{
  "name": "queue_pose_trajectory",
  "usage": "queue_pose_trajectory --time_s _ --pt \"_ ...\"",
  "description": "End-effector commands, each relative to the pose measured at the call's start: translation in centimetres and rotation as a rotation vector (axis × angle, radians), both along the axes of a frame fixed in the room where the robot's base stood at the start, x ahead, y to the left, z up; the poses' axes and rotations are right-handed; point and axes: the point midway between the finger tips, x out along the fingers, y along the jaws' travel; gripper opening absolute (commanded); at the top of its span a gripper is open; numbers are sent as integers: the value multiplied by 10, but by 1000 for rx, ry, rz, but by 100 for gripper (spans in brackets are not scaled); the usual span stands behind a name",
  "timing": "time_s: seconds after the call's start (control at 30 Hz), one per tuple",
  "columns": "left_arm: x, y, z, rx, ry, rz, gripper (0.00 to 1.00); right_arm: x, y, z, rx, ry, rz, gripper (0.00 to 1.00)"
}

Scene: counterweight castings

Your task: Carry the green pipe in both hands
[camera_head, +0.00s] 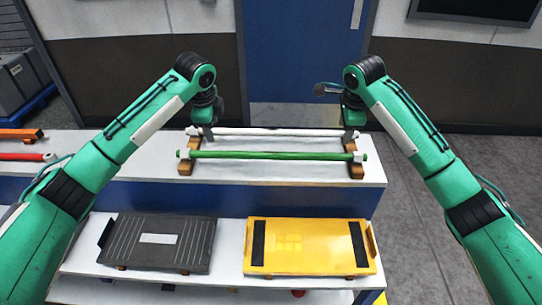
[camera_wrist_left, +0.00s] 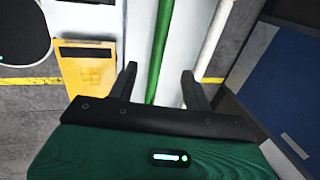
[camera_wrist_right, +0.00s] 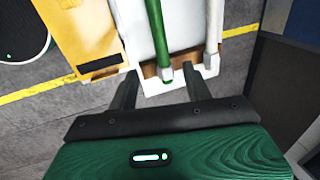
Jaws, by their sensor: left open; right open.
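The green pipe (camera_head: 270,155) lies level across two wooden rests on the upper white shelf, in front of a white pipe. My left gripper (camera_head: 207,132) hangs over the left end of the pipes, open and empty. In the left wrist view the green pipe (camera_wrist_left: 161,45) runs into the gap between its fingers (camera_wrist_left: 160,88). My right gripper (camera_head: 352,130) hangs near the right end, open and empty. In the right wrist view the green pipe's end (camera_wrist_right: 165,70) shows just beyond its fingers (camera_wrist_right: 162,90). Neither gripper visibly touches the pipe.
The white pipe (camera_head: 275,132) lies parallel behind the green one. The wooden rests (camera_head: 187,165) (camera_head: 355,170) carry both pipes. On the lower shelf are a dark ribbed casting (camera_head: 190,252) and a yellow casting (camera_head: 305,262). A red pipe (camera_head: 22,156) lies at far left. Floor at right is clear.

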Motion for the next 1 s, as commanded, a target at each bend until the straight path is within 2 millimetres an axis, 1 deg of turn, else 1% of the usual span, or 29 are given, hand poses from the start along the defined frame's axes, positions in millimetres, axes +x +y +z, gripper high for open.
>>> queue_pose_trajectory --time_s 0.23,0.37,0.47,0.8,1.0 --pt "0 0 -2 0 0 1 50 0 0 -2 0 0 2 50" --pt "2 0 -11 0 2 2 50 3 0 -12 -1 2 2 50" --pt "6 0 -25 0 1 2 50 6 0 -26 -1 2 2 50" --pt "23 0 -90 0 3 2 50 24 0 -90 -1 2 2 50" --pt "31 -1 -119 -1 0 2 50 32 0 -119 -1 1 2 50"
